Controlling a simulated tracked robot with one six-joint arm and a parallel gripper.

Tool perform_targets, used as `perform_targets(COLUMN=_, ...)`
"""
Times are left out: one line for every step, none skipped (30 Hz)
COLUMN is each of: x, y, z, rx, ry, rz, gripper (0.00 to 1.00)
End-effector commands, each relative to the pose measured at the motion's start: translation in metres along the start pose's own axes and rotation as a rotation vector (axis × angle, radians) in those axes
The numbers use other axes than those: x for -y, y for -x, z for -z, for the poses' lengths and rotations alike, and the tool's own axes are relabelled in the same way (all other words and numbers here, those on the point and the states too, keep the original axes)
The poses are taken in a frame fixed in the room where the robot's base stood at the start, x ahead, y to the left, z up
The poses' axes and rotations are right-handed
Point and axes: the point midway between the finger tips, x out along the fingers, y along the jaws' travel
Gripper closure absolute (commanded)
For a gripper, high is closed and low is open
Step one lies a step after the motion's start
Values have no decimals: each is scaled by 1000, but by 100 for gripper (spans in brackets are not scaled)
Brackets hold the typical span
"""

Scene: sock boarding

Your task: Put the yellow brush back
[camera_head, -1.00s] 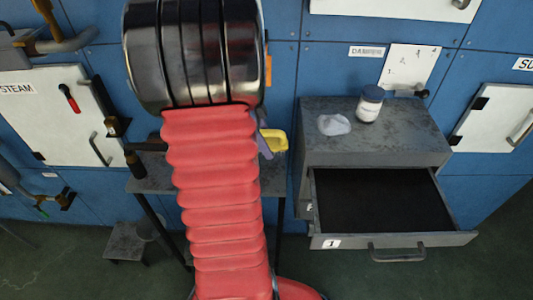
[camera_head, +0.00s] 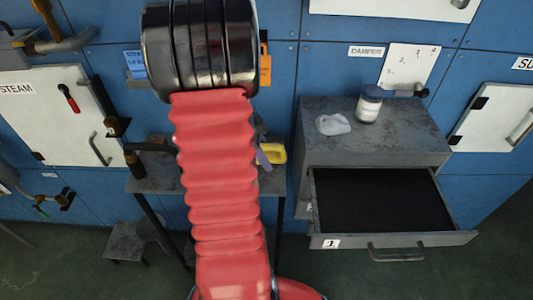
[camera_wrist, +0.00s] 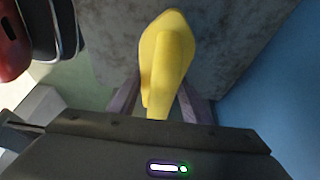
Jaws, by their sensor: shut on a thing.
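The yellow brush (camera_head: 272,153) shows partly in the head view, to the right of my red arm and above the grey side table (camera_head: 150,181). In the wrist view the yellow brush (camera_wrist: 166,60) points away from the gripper body. My gripper (camera_wrist: 160,104) is shut on the yellow brush, with a purplish finger on each side of it. In the head view my arm hides most of the gripper, and a purplish finger shows beside the brush. I cannot tell whether the brush touches the table.
A grey cabinet (camera_head: 309,180) stands at right with its drawer (camera_head: 335,242), labelled 1, pulled open and apparently empty. A white-labelled jar (camera_head: 369,104) and a crumpled pale cloth (camera_head: 333,124) lie on top. A dark bottle (camera_head: 134,163) stands at the side table's left end.

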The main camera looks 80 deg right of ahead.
Motion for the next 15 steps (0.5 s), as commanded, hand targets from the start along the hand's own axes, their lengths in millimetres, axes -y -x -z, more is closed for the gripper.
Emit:
perform_targets(x=0, y=0, z=0, rx=0, ry=0, rz=1, gripper=77)
perform_targets(x=0, y=0, z=0, rx=0, ry=-1, rz=1, gripper=77)
perform_targets(x=0, y=0, z=0, rx=0, ry=0, rz=1, gripper=77)
perform_targets(x=0, y=0, z=0, rx=0, ry=0, rz=1, gripper=77)
perform_targets(x=0, y=0, z=0, rx=0, ry=0, rz=1, gripper=77)
perform_targets(x=0, y=0, z=0, rx=0, ry=0, rz=1, gripper=77)
perform_targets(x=0, y=0, z=0, rx=0, ry=0, rz=1, gripper=77)
perform_targets(x=0, y=0, z=0, rx=0, ry=0, rz=0, gripper=77)
perform_targets(x=0, y=-1, z=0, rx=0, ry=0, rz=0, gripper=77)
perform_targets(x=0, y=-2, z=-1, rx=0, ry=0, rz=0, gripper=77)
perform_targets(x=0, y=-2, z=-1, rx=0, ry=0, rz=0, gripper=54)
perform_targets(x=0, y=-2, z=-1, rx=0, ry=0, rz=0, gripper=51)
perform_targets(x=0, y=-1, z=-1, rx=0, ry=0, rz=0, gripper=49)
perform_targets(x=0, y=-1, z=-1, rx=0, ry=0, rz=0, gripper=47)
perform_targets(x=0, y=-1, z=-1, rx=0, ry=0, rz=0, gripper=44)
